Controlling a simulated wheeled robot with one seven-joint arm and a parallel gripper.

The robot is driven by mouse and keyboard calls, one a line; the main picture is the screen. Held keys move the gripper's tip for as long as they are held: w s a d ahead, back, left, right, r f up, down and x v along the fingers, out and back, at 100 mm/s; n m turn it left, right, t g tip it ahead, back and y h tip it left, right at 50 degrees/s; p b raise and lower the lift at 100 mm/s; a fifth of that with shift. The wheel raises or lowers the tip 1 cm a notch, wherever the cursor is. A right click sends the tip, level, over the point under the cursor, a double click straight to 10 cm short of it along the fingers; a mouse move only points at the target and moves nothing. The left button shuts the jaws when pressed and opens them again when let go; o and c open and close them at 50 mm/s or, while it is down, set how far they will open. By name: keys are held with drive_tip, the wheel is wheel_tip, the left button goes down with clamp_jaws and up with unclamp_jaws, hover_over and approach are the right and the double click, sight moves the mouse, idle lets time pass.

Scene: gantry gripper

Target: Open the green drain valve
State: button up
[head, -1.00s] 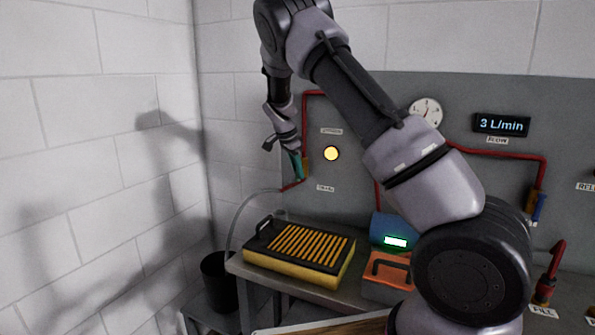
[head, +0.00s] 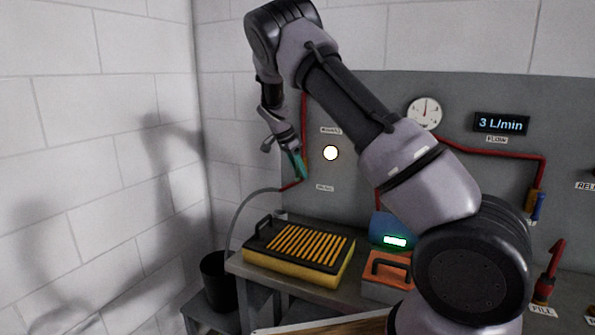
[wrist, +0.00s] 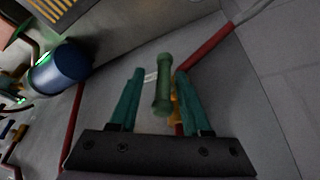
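In the wrist view the green drain valve handle (wrist: 163,88) is a short green bar with rounded ends. It appears between the two teal fingers of my gripper (wrist: 160,72), with a gap on each side, so the gripper is open. A yellow-brass valve part (wrist: 177,118) and a red pipe (wrist: 207,52) show behind it. In the head view my gripper (head: 298,164) is at the left end of the grey panel, beside the red pipe. There the fingers hide the handle, and I cannot tell whether they touch it.
A round lamp (head: 330,153) glows right of my gripper. A gauge (head: 424,113) and a "3 L/min" display (head: 501,124) sit farther right. A yellow-black case (head: 300,247) lies on the bench below, with a blue cylinder (head: 385,228) nearby. A black bucket (head: 217,282) stands left.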

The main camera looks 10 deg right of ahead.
drive_tip(key=shift+w+a+r, duration=0.1)
drive_tip(key=shift+a, duration=0.05)
idle(0.3)
drive_tip(key=shift+a+r, duration=0.1)
drive_tip(key=shift+r, duration=0.05)
drive_tip(key=v, duration=1)
drive_tip(key=shift+r, duration=0.2)
drive_tip(key=s+d+r+n+t+y, duration=0.1)
drive_tip(key=s+d+r+y, duration=0.1)
drive_tip(key=s+d+r, duration=0.3)
drive_tip(key=s+d+r+n+y, duration=0.2)
drive_tip(key=s+r, duration=0.1)
drive_tip(key=s, duration=0.4)
drive_tip(key=s+d+r+n+t+y, duration=0.1)
drive_tip(key=s+d+r+y, duration=0.15)
drive_tip(key=s+r, duration=0.35)
drive_tip(key=s+n+t, duration=0.3)
drive_tip(key=s+n, duration=0.3)
drive_tip(key=s, duration=1.4)
drive_tip(key=shift+s+d+f+t, duration=0.3)
drive_tip(key=shift+f+t, duration=0.05)
drive_tip(key=shift+t, duration=0.05)
